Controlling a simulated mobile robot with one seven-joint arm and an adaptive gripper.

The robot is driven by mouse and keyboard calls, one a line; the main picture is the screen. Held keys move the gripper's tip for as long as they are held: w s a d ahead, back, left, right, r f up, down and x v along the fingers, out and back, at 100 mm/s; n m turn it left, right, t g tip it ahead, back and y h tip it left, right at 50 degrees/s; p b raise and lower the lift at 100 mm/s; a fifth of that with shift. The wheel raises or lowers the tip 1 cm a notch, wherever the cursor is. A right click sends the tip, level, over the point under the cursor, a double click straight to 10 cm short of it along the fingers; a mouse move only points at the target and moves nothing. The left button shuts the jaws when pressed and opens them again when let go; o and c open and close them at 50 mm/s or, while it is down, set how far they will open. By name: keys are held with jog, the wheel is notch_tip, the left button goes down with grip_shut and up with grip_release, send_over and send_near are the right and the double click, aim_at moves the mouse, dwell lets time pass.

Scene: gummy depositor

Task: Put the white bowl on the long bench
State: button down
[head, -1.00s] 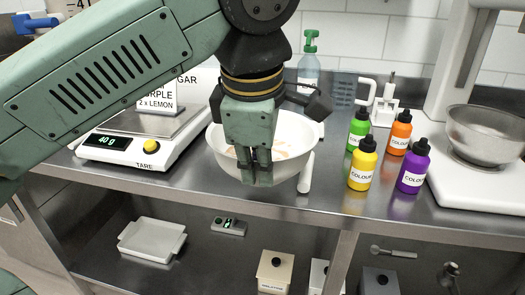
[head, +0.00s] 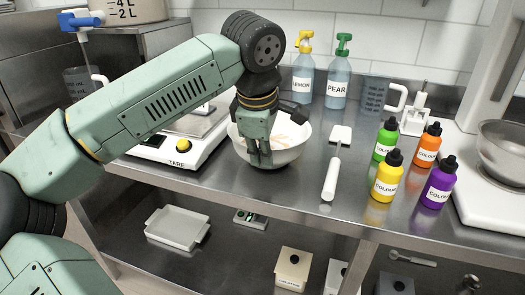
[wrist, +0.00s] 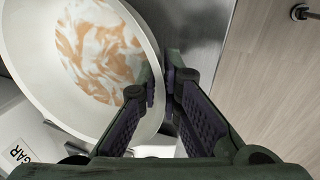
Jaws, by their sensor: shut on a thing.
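The white bowl (head: 292,152) is at the steel bench (head: 255,194), right of the scale, with orange-brown smears and white inside. I cannot tell whether its base touches the bench top. My gripper (head: 260,160) points down at the bowl's near-left rim and is shut on it. In the wrist view the bowl (wrist: 45,95) fills the left side, and my gripper (wrist: 162,88) has one finger inside the rim and one outside. The fingers hide part of the rim.
A scale (head: 160,148) stands close to the left of the bowl. A white-handled scraper (head: 331,178) lies to the right, then several colour bottles (head: 387,176). Lemon (head: 302,82) and pear (head: 338,85) bottles stand behind. A lower shelf holds a white tray (head: 178,228).

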jog(key=shift+f, duration=0.15)
jog(key=shift+f, duration=0.1)
jog(key=shift+f+b, duration=0.15)
jog(key=shift+b, duration=0.15)
jog(key=c, duration=1.8)
grip_release()
jog(key=shift+o, duration=0.2)
jog(key=shift+r+p, duration=0.3)
jog(key=shift+p, duration=0.05)
jog(key=v, duration=1.2)
jog(key=shift+b, duration=0.45)
